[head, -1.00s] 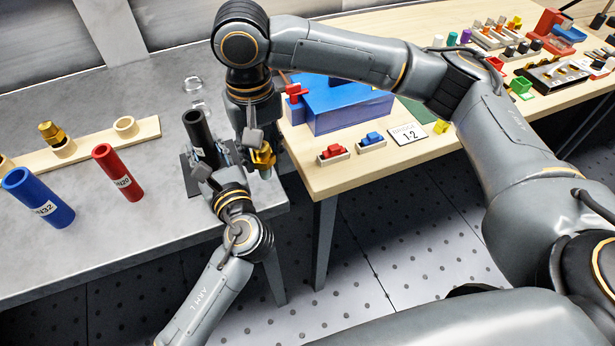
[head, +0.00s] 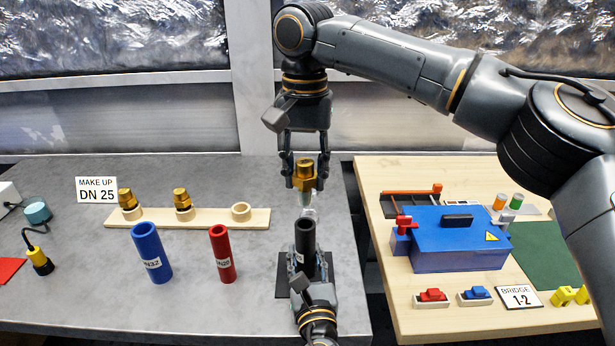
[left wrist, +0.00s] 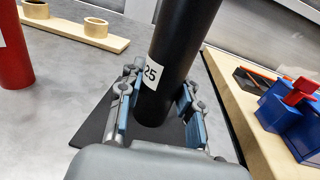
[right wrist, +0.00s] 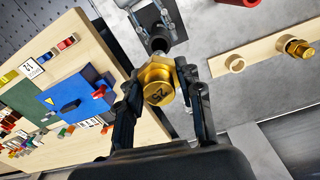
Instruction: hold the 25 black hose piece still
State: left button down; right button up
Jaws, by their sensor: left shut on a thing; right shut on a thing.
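The black hose piece (head: 305,240) stands upright on a dark base plate (head: 284,280) near the right end of the grey bench. Its label ending in 25 shows in the left wrist view (left wrist: 170,50). My left gripper (head: 303,278) is around its lower part, a finger on each side, shut on it. My right gripper (head: 305,165) is above the hose, shut on a brass fitting (head: 305,176) with a paler lower end pointing down. In the right wrist view the fitting's face (right wrist: 157,88) carries a number. A gap separates fitting and hose top in the head view.
A blue hose (head: 151,252) and a red hose (head: 222,254) stand left of the black one. Behind them a wooden rack (head: 212,217) holds two brass fittings. The wooden table (head: 375,240) on the right carries a blue box (head: 450,245) and small blocks.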

aim_at(305, 190)
jog(key=shift+f, duration=0.15)
jog(key=shift+f, duration=1.7)
jog(key=shift+f, duration=2.3)
dwell(0.5)
jog(key=o, duration=1.3)
jog(key=shift+c, duration=0.2)
jog(key=shift+o, duration=0.4)
jog(key=o, duration=0.4)
jog(key=shift+r, duration=3)
